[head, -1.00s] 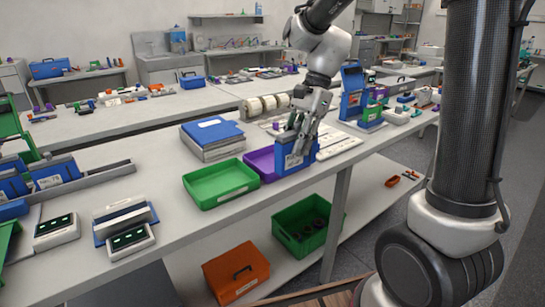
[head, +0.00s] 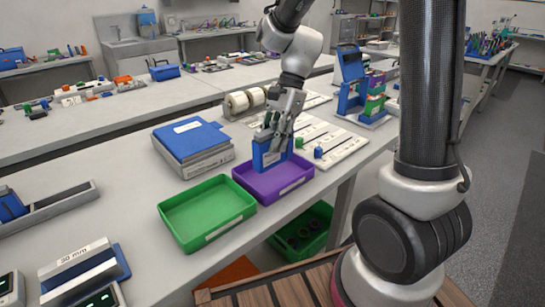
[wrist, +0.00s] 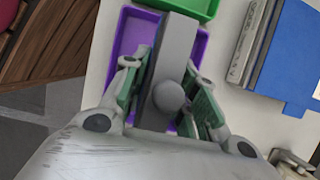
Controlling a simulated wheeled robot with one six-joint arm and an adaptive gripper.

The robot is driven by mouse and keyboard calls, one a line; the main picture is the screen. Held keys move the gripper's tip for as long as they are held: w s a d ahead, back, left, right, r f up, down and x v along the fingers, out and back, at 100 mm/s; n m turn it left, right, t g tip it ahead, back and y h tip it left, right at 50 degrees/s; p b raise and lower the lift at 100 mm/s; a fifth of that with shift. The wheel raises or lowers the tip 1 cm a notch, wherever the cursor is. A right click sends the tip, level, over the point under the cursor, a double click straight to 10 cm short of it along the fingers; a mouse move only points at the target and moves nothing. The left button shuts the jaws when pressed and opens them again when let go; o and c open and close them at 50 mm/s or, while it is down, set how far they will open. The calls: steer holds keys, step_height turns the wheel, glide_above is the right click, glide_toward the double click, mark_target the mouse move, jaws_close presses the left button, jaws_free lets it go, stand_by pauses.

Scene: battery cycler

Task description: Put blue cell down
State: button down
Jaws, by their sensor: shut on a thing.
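The blue cell (head: 270,156) is a flat upright block with a blue front and a white label. My gripper (head: 279,128) is shut on its upper part. In the head view the cell is over the purple tray (head: 291,189); whether its bottom touches the tray floor I cannot tell. In the wrist view the cell (wrist: 178,58) shows its grey top with a round knob, between my two green-padded fingers (wrist: 172,95). The purple tray (wrist: 133,30) shows around it there, and the cell hides part of the tray.
A green tray (head: 205,213) stands left of the purple one, close beside it. A blue-topped stack (head: 192,140) lies behind. White strips (head: 335,143) with small parts lie to the right. The table's front edge is close to both trays. A green bin (head: 305,232) sits on the lower shelf.

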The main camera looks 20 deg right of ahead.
mark_target(274, 154)
steer(key=shift+f, duration=2.3)
steer(key=shift+f, duration=0.1)
steer(key=c, duration=1.1)
jaws_free()
